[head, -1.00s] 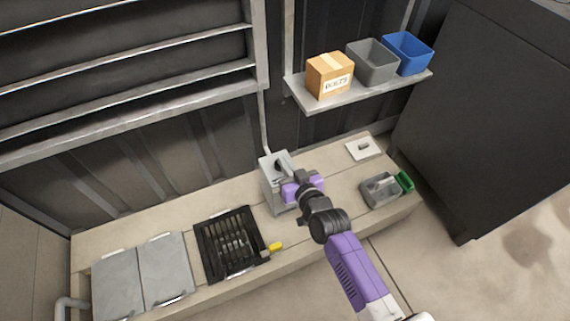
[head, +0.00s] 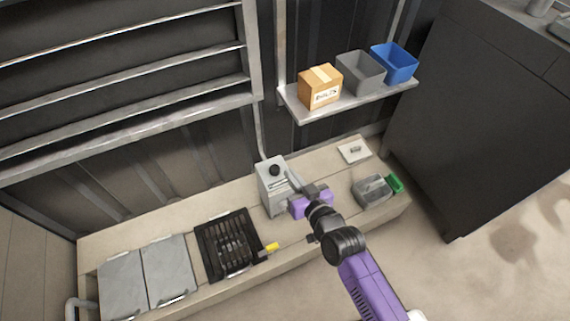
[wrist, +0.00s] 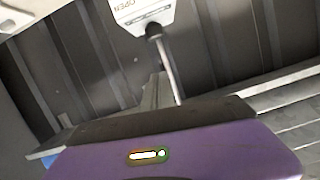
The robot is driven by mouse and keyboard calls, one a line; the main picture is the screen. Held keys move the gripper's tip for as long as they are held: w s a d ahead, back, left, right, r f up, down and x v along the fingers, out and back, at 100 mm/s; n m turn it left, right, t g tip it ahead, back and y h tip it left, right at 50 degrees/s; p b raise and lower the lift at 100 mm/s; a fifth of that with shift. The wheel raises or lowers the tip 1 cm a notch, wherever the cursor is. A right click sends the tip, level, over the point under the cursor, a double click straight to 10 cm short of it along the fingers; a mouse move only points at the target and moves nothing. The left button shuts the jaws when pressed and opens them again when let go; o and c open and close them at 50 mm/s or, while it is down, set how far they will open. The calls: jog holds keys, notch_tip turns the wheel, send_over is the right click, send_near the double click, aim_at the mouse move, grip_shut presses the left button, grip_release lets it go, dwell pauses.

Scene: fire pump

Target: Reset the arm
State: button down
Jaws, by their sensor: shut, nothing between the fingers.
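My gripper (head: 296,188) is at the end of my purple and black arm, over the bench in the head view. It is shut with nothing held. It is just right of a grey box (head: 272,186) with a black knob (head: 274,170) on top; I cannot tell whether they touch. In the wrist view my purple gripper body (wrist: 200,145) fills the lower part. Above it shows a pale plate (wrist: 145,12) marked OPEN, with a dark knob and a rod below it.
A shelf (head: 350,103) holds a cardboard box (head: 320,88), a grey bin (head: 360,73) and a blue bin (head: 394,63). A dark cabinet (head: 480,120) stands right.

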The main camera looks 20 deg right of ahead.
jog(key=shift+v, duration=1.25)
jog(key=s+r, duration=0.6)
jog(key=s, duration=0.5)
jog(key=s+r+n, duration=0.1)
jog(key=s+r, duration=0.4)
jog(key=s, duration=0.6)
jog(key=s+r, duration=0.6)
jog(key=s, duration=0.5)
notch_tip(320, 180, up, 23)
jog(key=p, duration=2.3)
jog(key=shift+s+a+h+p, duration=0.3)
jog(key=shift+s+a+p, duration=0.05)
jog(key=shift+a, duration=0.05)
jog(key=shift+r, duration=0.1)
